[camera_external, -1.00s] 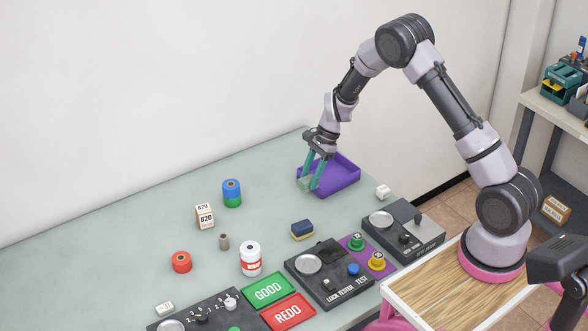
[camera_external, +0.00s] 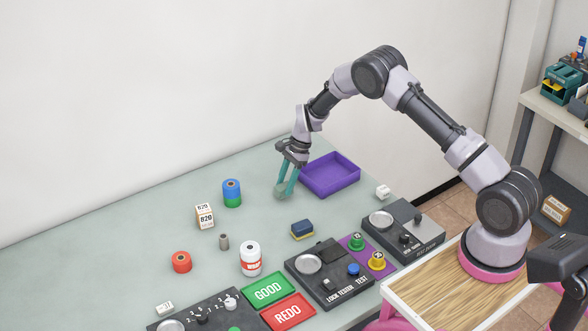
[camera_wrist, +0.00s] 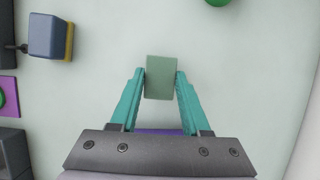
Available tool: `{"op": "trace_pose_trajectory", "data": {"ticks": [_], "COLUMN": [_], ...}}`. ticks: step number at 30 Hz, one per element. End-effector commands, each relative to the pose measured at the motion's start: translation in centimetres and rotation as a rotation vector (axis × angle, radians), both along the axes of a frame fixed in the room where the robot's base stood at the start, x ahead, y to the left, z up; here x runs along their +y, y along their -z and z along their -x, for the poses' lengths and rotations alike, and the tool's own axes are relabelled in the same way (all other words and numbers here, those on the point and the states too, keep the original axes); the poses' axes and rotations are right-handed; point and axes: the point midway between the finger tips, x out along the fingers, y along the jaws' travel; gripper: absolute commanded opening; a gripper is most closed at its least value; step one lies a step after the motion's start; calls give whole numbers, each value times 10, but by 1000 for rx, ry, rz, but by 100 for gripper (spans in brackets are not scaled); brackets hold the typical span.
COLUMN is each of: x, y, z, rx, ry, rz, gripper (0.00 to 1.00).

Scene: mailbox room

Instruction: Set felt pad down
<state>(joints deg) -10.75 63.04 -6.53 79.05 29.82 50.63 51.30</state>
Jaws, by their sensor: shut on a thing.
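The felt pad (camera_wrist: 161,77) is a small grey-green block between the teal fingers of my gripper (camera_wrist: 161,86) in the wrist view. Both fingertips touch its sides. In the external view the pad (camera_external: 281,191) shows at the tips of my gripper (camera_external: 284,189), low over the table, left of the purple tray. I cannot tell whether the pad touches the table.
The purple tray (camera_external: 330,189) looks empty. Black test panels (camera_external: 329,274) line the front. The grey-green table (camera_external: 130,243) is clear around the gripper.

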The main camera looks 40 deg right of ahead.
Motion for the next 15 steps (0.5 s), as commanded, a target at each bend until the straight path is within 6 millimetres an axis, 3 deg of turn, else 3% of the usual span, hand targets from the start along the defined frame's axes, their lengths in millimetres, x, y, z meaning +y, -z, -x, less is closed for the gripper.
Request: {"op": "trace_pose_trajectory", "data": {"ticks": [4,14,15], "x": [0,0,0], "y": [21,23,24], "z": [1,0,0], "rx": [2,1,0], "ry": [0,0,0], "rz": [0,0,0], "gripper": [0,0,50]}}
